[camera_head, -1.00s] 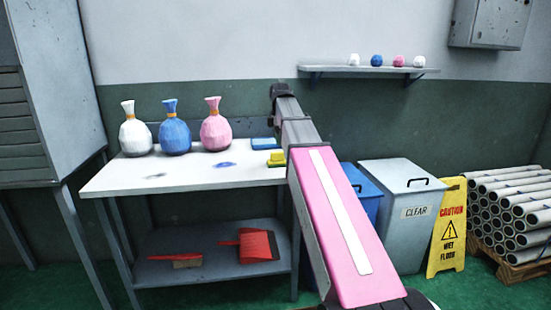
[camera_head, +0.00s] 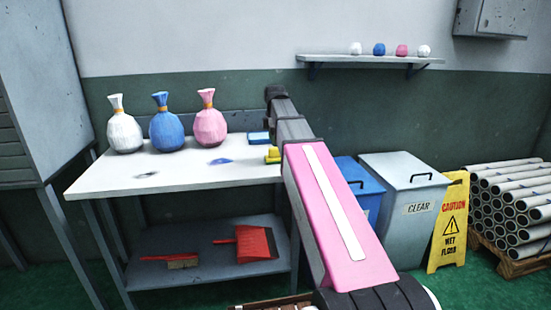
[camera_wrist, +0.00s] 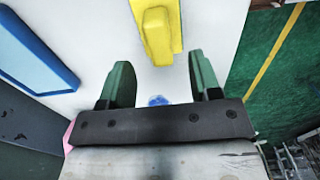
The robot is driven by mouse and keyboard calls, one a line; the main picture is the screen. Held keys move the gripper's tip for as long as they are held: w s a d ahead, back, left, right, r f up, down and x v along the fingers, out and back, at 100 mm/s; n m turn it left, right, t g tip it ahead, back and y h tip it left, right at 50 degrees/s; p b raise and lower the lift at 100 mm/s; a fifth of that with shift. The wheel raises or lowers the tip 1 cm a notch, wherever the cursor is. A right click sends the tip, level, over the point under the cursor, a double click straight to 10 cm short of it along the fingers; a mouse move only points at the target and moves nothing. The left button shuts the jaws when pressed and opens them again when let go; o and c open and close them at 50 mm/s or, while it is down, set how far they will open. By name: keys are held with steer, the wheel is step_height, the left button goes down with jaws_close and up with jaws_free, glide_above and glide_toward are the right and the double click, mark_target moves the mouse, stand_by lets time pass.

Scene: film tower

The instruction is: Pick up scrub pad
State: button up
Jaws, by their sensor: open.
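A yellow block with a raised bar on top, which I take for the scrub pad (camera_wrist: 157,30), lies on the white bench top (camera_wrist: 100,25) in the wrist view. In the head view the scrub pad (camera_head: 272,155) shows at the bench's right end, partly hidden by my arm. My gripper (camera_wrist: 161,72) is open, with its two dark green fingers apart and nothing held between them. The pad lies just ahead of the fingertips, roughly in line with the gap. My gripper's fingers are hidden in the head view.
A blue-rimmed flat thing (camera_wrist: 38,50) lies left of the pad. White, blue (camera_head: 166,131) and pink bags stand at the bench's left. A blue mark (camera_head: 220,161) is on the bench top. A red dustpan (camera_head: 255,244) lies on the lower shelf. Bins (camera_head: 405,210) stand right.

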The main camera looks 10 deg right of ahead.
mark_target(276, 148)
steer(key=shift+d+f, duration=0.15)
steer(key=shift+f, duration=2.4)
steer(key=c, duration=1)
